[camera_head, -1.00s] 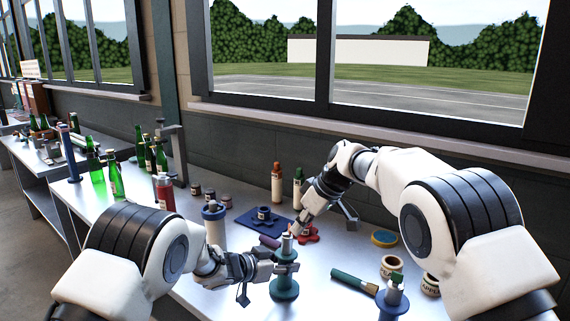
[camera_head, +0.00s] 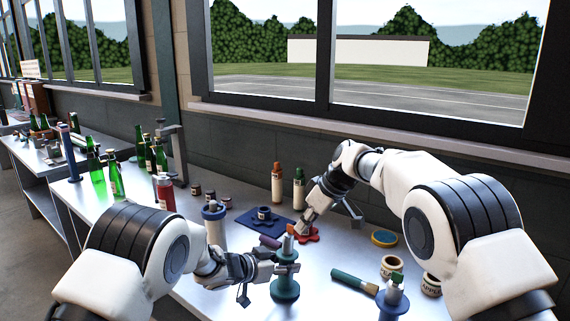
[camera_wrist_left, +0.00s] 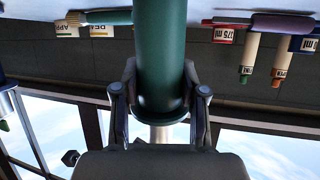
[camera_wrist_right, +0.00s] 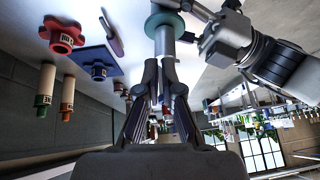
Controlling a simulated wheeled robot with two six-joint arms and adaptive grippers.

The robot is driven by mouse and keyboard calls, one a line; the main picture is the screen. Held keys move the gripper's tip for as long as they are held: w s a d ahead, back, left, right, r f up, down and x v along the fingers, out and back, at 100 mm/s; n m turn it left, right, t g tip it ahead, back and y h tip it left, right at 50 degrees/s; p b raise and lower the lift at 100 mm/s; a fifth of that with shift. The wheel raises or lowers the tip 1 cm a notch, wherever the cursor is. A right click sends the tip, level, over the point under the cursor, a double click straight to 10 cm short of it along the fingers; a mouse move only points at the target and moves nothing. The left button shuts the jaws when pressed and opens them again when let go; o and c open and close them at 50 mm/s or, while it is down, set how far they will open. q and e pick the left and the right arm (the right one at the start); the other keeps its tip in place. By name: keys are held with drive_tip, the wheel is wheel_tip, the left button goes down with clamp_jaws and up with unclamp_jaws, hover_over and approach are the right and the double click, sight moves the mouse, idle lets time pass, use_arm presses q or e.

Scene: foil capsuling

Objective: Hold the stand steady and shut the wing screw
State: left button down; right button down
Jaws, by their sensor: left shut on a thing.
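The green stand (camera_head: 285,284) is upright near the front of the bench, with a pale grey upper part. My left gripper (camera_head: 278,271) is shut around its green post, which also shows between the fingers in the left wrist view (camera_wrist_left: 160,60). A small orange piece (camera_head: 290,229) shows at the stand's top; I cannot tell whether it is the wing screw. My right gripper (camera_head: 298,232) is at that top. In the right wrist view its fingers (camera_wrist_right: 163,72) are close together at the end of the grey post (camera_wrist_right: 165,42), hiding what is between them.
A second blue stand (camera_head: 393,303) is at the front right, near a green-handled brush (camera_head: 352,281) and jars (camera_head: 431,286). A red lobed piece (camera_head: 309,238), a purple rod (camera_head: 269,242) and a blue plate (camera_head: 243,223) lie behind the held stand. Green bottles (camera_head: 116,180) stand at left.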

use_arm(q)
drive_tip(key=shift+s+f, duration=0.1)
use_arm(e)
wheel_tip(320, 180, up, 6)
drive_tip(key=shift+w+d, duration=0.15)
drive_tip(key=shift+d, duration=0.25)
